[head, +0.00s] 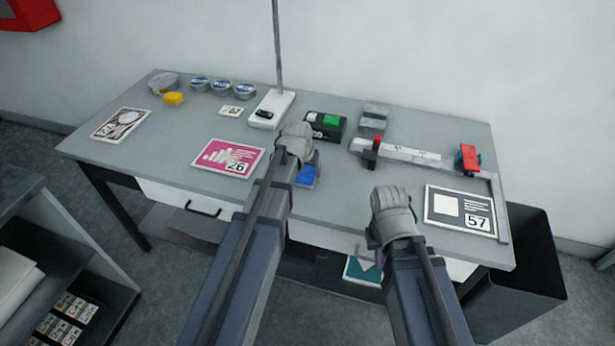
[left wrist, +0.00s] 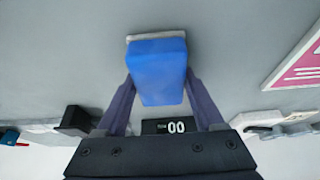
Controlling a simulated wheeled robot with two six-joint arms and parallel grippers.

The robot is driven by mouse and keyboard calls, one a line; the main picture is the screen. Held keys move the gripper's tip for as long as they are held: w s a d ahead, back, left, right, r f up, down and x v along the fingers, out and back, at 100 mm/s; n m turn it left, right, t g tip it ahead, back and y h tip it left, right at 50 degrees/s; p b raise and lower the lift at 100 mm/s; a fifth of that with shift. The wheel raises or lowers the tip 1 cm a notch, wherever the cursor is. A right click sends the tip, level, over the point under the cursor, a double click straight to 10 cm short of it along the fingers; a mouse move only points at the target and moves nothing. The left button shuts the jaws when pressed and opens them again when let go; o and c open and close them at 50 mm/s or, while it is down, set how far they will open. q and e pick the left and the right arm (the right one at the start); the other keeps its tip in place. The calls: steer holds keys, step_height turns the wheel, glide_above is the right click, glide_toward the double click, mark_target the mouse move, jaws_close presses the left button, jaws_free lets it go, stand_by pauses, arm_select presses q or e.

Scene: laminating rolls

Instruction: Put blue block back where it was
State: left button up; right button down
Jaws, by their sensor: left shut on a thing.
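The blue block (head: 307,176) is at the middle of the table, to the right of the pink card marked 26. My left gripper (head: 304,160) is above it, and its fingers are hidden by the hand in the head view. In the left wrist view the blue block (left wrist: 158,72) sits between the two fingers of my left gripper (left wrist: 158,92), which is shut on it. A pale strip shows along the block's far edge. I cannot tell whether the block touches the table. My right gripper (head: 392,220) is over the table's front edge; its fingers are hidden.
The grey table (head: 330,205) holds the pink card (head: 228,158), a black box (head: 326,126), a grey block (head: 373,117), a paper trimmer (head: 418,157) and a card marked 57 (head: 460,210).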

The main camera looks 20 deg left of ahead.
arm_select(q)
steer(key=shift+f, duration=0.25)
arm_select(e)
steer(key=shift+f, duration=0.3)
arm_select(q)
steer(key=shift+f, duration=0.2)
steer(key=o, duration=1.2)
arm_select(e)
steer(key=shift+f, duration=0.15)
arm_select(q)
steer(key=shift+r, duration=0.2)
steer(key=p+v, duration=1.1)
steer(key=v, duration=0.1)
steer(key=s+d+m+g, duration=0.1)
steer(key=s+d, duration=0.3)
steer(key=s, duration=0.2)
steer(key=s+d+f+m+g+y, duration=0.1)
steer(key=s+d+g, duration=0.1)
steer(key=s+d, duration=0.3)
steer(key=s+d+m+g, duration=0.1)
steer(key=s+d, duration=0.3)
steer(key=s, duration=0.4)
steer(key=shift+s+d+f+g+y, duration=0.2)
steer(key=shift+d+f+g+y, duration=0.1)
steer(key=shift+g, duration=0.2)
arm_select(e)
step_height(320, 180, up, 11)
steer(key=shift+r, duration=0.2)
